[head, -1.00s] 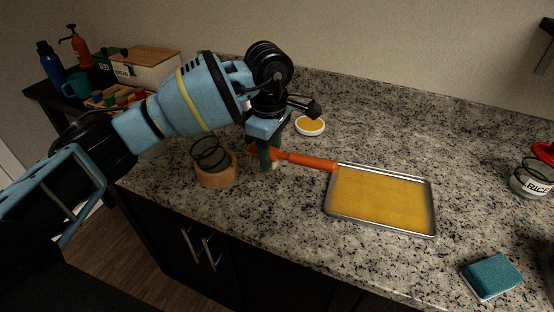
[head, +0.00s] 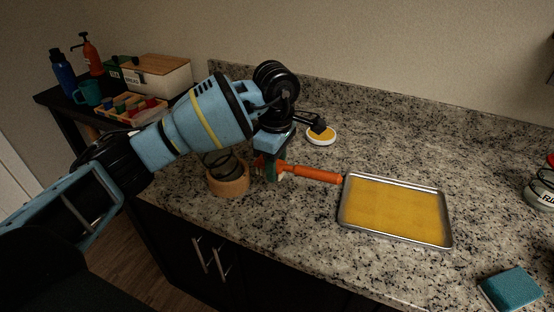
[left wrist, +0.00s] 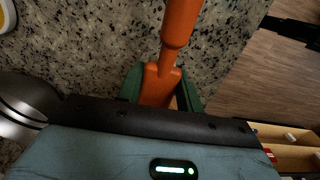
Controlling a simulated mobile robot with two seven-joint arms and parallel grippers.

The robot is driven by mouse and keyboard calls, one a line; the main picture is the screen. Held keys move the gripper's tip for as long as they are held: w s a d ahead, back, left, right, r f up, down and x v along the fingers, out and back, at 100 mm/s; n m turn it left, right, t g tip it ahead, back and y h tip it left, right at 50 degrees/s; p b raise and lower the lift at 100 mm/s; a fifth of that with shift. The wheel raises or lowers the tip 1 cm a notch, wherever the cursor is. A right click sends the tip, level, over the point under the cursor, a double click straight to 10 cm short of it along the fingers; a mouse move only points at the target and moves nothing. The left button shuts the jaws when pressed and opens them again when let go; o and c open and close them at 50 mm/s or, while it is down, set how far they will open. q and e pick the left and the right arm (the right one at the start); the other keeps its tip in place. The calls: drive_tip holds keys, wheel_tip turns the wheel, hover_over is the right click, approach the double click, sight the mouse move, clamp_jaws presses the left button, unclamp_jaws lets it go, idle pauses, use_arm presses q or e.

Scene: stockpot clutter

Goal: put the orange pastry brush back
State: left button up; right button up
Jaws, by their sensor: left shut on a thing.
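The orange pastry brush (head: 318,174) is held level above the counter, its handle pointing right toward the baking tray. My left gripper (head: 270,170) is shut on the brush near its left end. In the left wrist view the brush (left wrist: 178,30) runs up from between the green fingers (left wrist: 160,88). The brush's bristles are not clearly visible. A wooden holder (head: 229,186) with a dark wire coil stands on the counter just left of the gripper. A small white dish (head: 333,140) with yellow content sits behind the gripper. My right gripper is not in view.
The metal baking tray (head: 447,226) with a yellow surface lies right of the brush. A side table at left holds a bread box (head: 160,76), bottles and a crate (head: 122,115).

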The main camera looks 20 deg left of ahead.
sight(276, 194)
use_arm(q)
wheel_tip(276, 194, down, 4)
drive_tip(key=shift+b, duration=0.7)
drive_tip(key=shift+f, duration=0.6)
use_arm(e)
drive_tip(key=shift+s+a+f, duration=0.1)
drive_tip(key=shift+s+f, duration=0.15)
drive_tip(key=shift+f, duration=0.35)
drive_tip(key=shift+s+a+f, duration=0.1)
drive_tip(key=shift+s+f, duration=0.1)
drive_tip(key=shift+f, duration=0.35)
use_arm(q)
drive_tip(key=shift+f+b, duration=0.1)
drive_tip(key=shift+b, duration=0.2)
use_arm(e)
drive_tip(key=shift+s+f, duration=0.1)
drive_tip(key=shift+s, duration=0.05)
use_arm(q)
drive_tip(key=shift+f, duration=0.3)
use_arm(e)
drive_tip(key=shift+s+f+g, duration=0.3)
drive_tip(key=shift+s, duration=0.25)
use_arm(q)
drive_tip(key=shift+f, duration=0.25)
